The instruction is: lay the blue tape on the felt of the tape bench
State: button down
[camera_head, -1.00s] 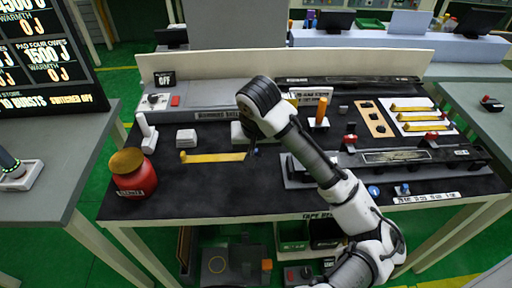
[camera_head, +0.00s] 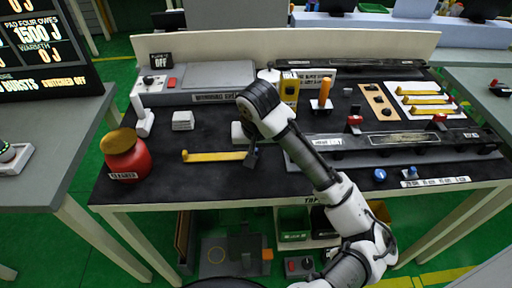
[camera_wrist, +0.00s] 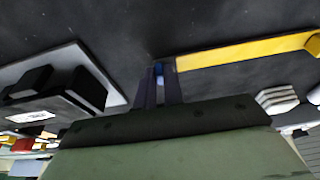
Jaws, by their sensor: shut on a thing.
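My gripper (camera_head: 252,158) is low over the dark felt (camera_head: 190,190) of the tape bench, at the right end of a yellow strip (camera_head: 213,156). In the wrist view its fingers (camera_wrist: 159,86) are shut on a small blue thing, taken as the blue tape (camera_wrist: 158,69). Only a little of it shows between the fingertips, and I cannot tell whether it touches the felt. The yellow strip (camera_wrist: 245,52) starts right beside it in the wrist view. In the head view the tape is hidden by my gripper.
A red jar (camera_head: 126,158) stands at the left. A black rail fixture (camera_head: 400,145) is right of my gripper, with a blue disc (camera_head: 380,175) in front. A white block (camera_head: 183,120) lies behind the strip. The felt in front of the strip is clear.

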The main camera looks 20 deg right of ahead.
dwell(0.3)
jog(key=c, duration=1.4)
grip_release()
jog(key=shift+c, duration=0.2)
jog(key=v, duration=1.3)
jog(key=shift+r, duration=0.4)
jog(key=shift+s, duration=0.15)
